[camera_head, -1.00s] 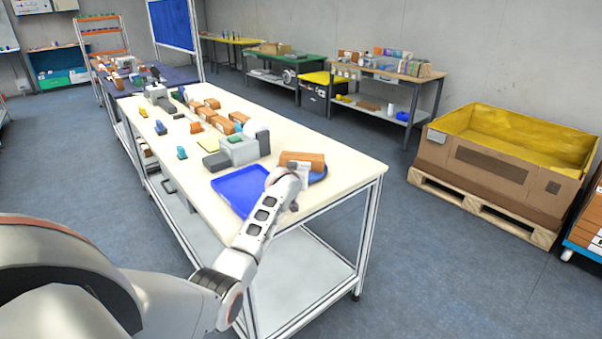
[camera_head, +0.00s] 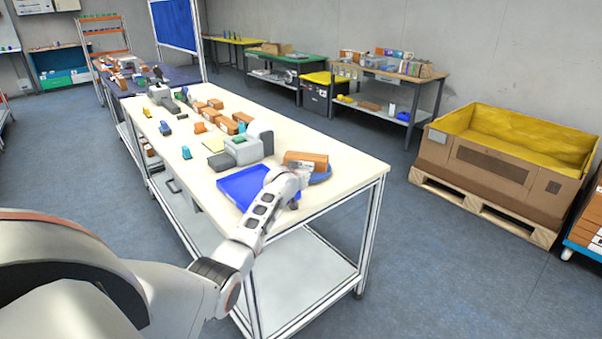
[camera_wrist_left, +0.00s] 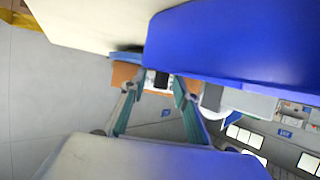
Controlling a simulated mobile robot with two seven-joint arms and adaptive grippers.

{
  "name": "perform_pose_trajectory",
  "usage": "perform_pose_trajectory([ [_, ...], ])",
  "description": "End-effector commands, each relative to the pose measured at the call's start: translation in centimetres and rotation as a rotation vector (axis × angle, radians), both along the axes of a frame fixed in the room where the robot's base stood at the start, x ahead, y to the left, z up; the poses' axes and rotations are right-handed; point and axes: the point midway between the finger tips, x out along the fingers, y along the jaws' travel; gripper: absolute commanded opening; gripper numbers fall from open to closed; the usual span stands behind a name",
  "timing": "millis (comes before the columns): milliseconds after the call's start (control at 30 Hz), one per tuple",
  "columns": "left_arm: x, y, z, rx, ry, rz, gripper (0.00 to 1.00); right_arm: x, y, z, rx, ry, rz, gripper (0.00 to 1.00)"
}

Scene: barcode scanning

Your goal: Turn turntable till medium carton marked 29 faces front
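A brown carton (camera_head: 306,158) lies on the blue turntable (camera_head: 322,177) near the table's right end. A white label shows on its near side, but its number is too small to read. My left gripper (camera_head: 293,198) is at the turntable's near edge, partly hidden by my wrist. In the left wrist view, its two teal-padded fingers (camera_wrist_left: 156,86) are apart, with the carton (camera_wrist_left: 124,76) and the turntable edge (camera_wrist_left: 127,54) just beyond the tips. I cannot tell whether a finger touches either. My right gripper is not in view.
A blue tray (camera_head: 236,190) lies left of the turntable, close to my left gripper. A grey-white device (camera_head: 243,150) stands behind it. Several small cartons (camera_head: 229,126) lie farther back. The table top (camera_head: 350,170) is bare right of the turntable.

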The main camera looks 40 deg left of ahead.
Motion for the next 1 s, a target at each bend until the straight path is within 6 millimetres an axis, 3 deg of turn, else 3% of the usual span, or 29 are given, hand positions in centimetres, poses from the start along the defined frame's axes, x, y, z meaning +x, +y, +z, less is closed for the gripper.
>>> perform_pose_trajectory([
  [467,-1.1,-0.6,0.4,-0.001,0.0,-0.002,0.3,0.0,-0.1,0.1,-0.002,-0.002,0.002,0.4],
  [1000,-7.5,-3.2,3.3,-0.001,-0.001,-0.001,0.3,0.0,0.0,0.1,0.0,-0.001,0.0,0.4],
])
